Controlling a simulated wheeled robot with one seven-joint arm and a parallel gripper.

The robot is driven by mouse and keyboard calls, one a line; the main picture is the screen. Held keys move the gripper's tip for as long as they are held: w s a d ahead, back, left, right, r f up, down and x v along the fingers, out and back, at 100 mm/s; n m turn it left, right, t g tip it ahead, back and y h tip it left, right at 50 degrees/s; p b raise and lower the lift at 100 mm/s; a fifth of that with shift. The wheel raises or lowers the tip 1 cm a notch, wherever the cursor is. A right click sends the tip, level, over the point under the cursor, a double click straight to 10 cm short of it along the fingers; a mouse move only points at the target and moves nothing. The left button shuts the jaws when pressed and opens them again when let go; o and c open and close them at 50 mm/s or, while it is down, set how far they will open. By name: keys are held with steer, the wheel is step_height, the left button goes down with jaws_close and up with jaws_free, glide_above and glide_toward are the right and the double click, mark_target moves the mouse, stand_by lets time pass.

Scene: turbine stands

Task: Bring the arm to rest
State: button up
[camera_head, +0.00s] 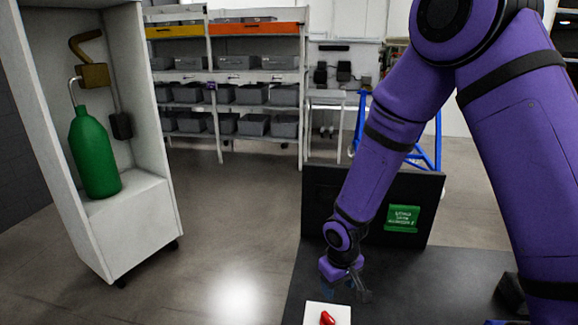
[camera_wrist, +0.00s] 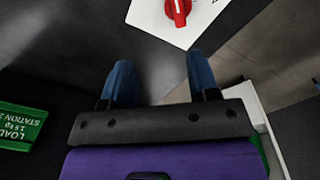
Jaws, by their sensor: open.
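My purple arm (camera_head: 400,110) reaches down from the upper right in the head view. My gripper (camera_head: 364,293) hangs above the dark table (camera_head: 420,285), near a white panel (camera_head: 312,312) with a red knob (camera_head: 327,318). In the wrist view my gripper (camera_wrist: 160,75) shows two blue fingers spread apart with nothing between them. The red knob (camera_wrist: 178,10) on its white panel lies beyond the fingertips, apart from them.
A dark upright board (camera_head: 320,200) with a green sign (camera_head: 403,218) stands behind my gripper. A white cabinet (camera_head: 150,215) with a green bottle (camera_head: 95,155) stands at left. Shelves with grey bins (camera_head: 253,125) stand at the back. Floor between is clear.

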steer(key=s+d+r+m+t, duration=0.15)
steer(key=d+r, duration=0.35)
steer(key=r, duration=0.6)
steer(key=s+d+r+m+t, duration=0.15)
steer(key=d+r, duration=0.35)
steer(key=r, duration=0.6)
steer(key=s+d+r+m, duration=0.1)
steer(key=s+d+r, duration=0.3)
steer(key=s+r, duration=0.3)
steer(key=s+d+r+m+t, duration=0.1)
steer(key=s+d+r, duration=0.2)
steer(key=s+r, duration=0.3)
steer(key=s, duration=0.5)
steer(key=shift+d+r+m+t, duration=0.3)
steer(key=shift+d+r, duration=0.05)
steer(key=shift+r, duration=0.05)
